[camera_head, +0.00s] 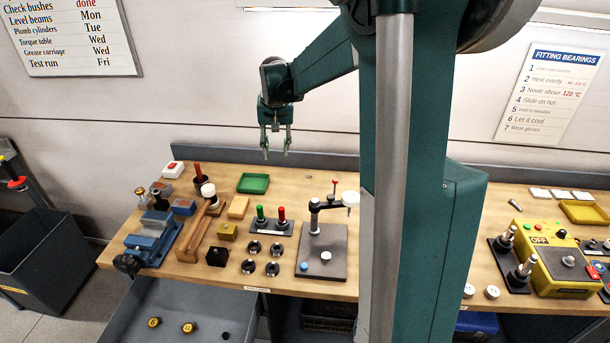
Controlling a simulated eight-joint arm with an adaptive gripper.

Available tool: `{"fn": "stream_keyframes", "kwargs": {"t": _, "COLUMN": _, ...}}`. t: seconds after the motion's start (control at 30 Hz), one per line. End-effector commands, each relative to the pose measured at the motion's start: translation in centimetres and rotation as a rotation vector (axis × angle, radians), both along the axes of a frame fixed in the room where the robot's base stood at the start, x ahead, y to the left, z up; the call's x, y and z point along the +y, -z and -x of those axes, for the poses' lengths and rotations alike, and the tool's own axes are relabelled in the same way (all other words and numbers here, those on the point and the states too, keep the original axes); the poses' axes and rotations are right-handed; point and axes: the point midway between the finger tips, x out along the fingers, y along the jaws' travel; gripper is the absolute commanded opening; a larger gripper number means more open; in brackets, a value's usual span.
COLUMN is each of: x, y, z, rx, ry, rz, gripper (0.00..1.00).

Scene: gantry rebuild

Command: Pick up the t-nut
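I cannot make out for certain which thing is the t-nut. Several small dark pieces with pale tops, such as one dark piece (272,269), sit in a cluster at the bench's front middle. A black block (217,256) and a brass-coloured block (228,231) stand to their left. A small metal piece (515,204) lies on the right part of the bench, too small to name. My gripper (277,154) hangs high above the back of the bench, fingers pointing down. Its fingers are apart with nothing visible between them, and it touches nothing.
The wooden bench (312,186) carries a blue vise (155,236), a wooden mallet (200,215), a green tray (253,183), a red-and-green-handled stand (270,224) and a grey-based press (322,262). A yellow control box (558,270) stands right. An open grey drawer (140,310) juts out in front.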

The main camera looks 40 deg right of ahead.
Motion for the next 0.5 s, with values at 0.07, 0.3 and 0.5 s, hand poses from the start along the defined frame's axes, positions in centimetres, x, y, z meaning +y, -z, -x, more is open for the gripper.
{"fn": "stream_keyframes", "kwargs": {"t": 0.07, "x": -1.5, "y": 0.8, "z": -1.0, "rx": 0.011, "ry": 0.022, "rz": -0.006, "gripper": 0.32}}
{"fn": "stream_keyframes", "kwargs": {"t": 0.3, "x": -5.7, "y": 3.4, "z": -3.2, "rx": 0.048, "ry": 0.081, "rz": -0.026, "gripper": 0.32}}
{"fn": "stream_keyframes", "kwargs": {"t": 0.5, "x": -9.2, "y": 6.0, "z": -4.7, "rx": 0.078, "ry": 0.131, "rz": -0.043, "gripper": 0.32}}
